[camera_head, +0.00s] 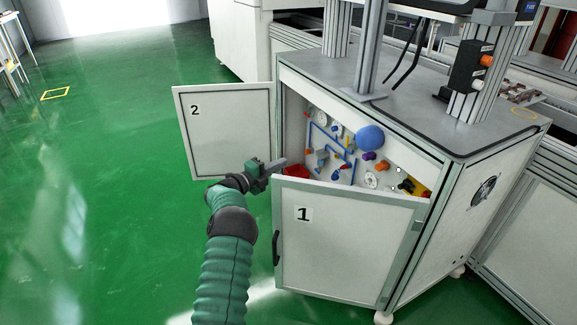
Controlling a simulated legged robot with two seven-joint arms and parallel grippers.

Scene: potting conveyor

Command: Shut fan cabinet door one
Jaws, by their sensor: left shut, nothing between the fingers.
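Fan cabinet door one (340,245) is the pale panel marked "1", with a dark handle on its left edge. It stands partly open, swung out from the cabinet's front, and the interior shows above its top edge. My left gripper (279,164) is shut and empty, just above the top left corner of door one. I cannot tell whether it touches the door. The cabinet (437,214) has a fan on its right side wall. My right gripper is not in view.
Door two (225,132), marked "2", stands wide open to the left. Inside the cabinet is a panel with blue pipes, a blue ball (370,138) and coloured knobs. Posts and a black box (470,66) stand on the cabinet top.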

